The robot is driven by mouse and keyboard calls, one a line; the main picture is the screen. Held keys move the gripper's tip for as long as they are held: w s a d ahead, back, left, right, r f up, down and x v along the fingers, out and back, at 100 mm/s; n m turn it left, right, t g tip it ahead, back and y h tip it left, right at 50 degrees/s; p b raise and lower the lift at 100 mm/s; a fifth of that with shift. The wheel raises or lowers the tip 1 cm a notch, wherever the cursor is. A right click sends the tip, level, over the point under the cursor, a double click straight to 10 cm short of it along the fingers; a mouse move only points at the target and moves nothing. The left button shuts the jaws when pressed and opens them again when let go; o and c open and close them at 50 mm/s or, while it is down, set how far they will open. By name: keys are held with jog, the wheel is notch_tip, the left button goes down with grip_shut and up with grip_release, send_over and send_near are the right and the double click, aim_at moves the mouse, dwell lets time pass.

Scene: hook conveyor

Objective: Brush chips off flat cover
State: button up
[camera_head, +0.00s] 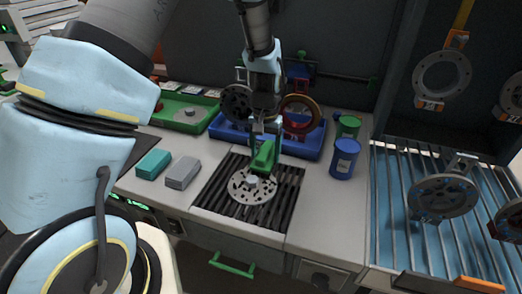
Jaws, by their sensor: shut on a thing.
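The flat cover (240,190) is a round grey disc with holes. It lies flat on a black slatted grate (285,205) set into the bench. My gripper (264,140) points down over it and is shut on a green brush (263,157). A small pale patch shows at the cover's centre under the brush. Single chips are too small to make out.
A blue tray (309,149) with round parts stands behind the grate. A green tray (172,118) is at the back left. Teal (153,164) and grey (182,172) blocks lie left. Blue (344,159) and green (348,127) cans stand right. Discs hang on hooks at far right.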

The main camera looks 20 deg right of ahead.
jog(key=shift+s+d, duration=0.3)
jog(key=shift+d, duration=0.05)
jog(key=shift+w+a+f, duration=0.15)
jog(key=shift+w+a, duration=1.3)
jog(key=shift+a, duration=0.2)
jog(key=shift+s+d+r, duration=0.2)
jog(key=shift+s+d, duration=1.3)
jog(key=shift+d, duration=0.2)
jog(key=shift+r+p, duration=2.4)
jog(key=shift+r, duration=0.6)
